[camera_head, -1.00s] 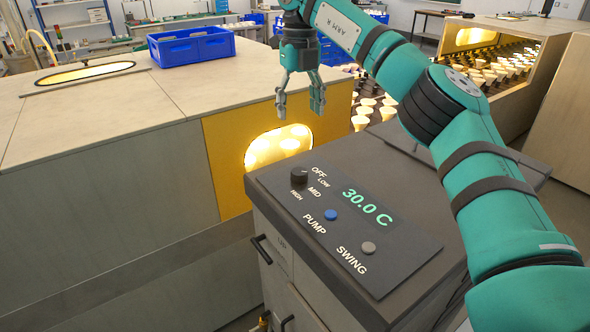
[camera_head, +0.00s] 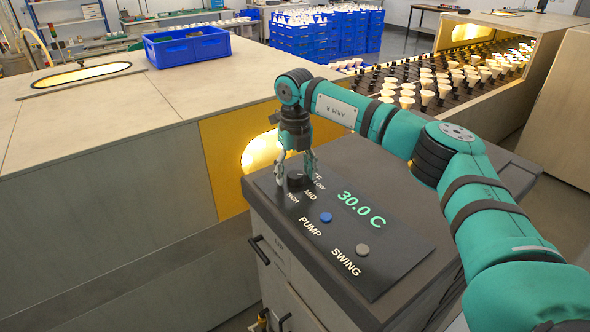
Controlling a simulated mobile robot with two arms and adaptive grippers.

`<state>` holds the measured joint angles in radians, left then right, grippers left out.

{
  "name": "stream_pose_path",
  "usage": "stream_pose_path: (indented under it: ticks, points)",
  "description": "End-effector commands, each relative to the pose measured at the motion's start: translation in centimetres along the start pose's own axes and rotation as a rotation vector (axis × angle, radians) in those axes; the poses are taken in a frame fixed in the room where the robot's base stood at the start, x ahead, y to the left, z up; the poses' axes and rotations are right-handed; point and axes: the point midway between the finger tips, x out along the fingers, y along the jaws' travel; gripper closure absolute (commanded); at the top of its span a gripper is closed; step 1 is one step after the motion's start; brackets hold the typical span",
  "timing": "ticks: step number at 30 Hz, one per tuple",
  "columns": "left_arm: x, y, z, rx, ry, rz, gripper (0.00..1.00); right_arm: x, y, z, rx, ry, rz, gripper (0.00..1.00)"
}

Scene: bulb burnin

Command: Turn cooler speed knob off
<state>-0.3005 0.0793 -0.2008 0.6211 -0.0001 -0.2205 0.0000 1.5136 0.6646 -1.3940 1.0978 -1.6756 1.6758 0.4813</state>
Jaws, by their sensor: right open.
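The black cooler speed knob (camera_head: 296,179) sits at the far left end of the control panel (camera_head: 392,262) on top of the dark grey cooler. My right gripper (camera_head: 295,180) points down over the knob, with one finger on each side of it. The fingers are apart; I cannot tell whether they touch the knob. The MID and HIGH labels show. I cannot tell the knob's pointer direction. My left gripper is not in view.
The panel also carries a green 30.0 C display (camera_head: 361,204), a blue PUMP button (camera_head: 326,217) and a grey SWING button (camera_head: 362,250). A wooden housing (camera_head: 110,165) stands left. A conveyor of bulbs (camera_head: 455,80) runs behind. A blue crate (camera_head: 187,47) sits on the housing.

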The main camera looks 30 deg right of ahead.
Motion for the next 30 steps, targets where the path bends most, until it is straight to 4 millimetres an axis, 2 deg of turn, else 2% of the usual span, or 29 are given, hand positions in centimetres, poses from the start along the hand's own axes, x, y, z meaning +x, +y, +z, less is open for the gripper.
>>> stream_pose_path:
  ticks: [6, 19, 30]
  points:
    - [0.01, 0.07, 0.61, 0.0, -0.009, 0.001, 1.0, 0.06, -0.01, 0.0, 0.0, 0.0, 0.0, 0.37]
    - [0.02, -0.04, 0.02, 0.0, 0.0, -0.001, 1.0, 0.02, -0.01, 0.01, 0.0, 0.0, 0.0, 0.93]
    - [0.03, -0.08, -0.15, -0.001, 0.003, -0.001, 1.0, -0.01, 0.01, 0.04, -0.072, -0.001, 0.0, 0.93]
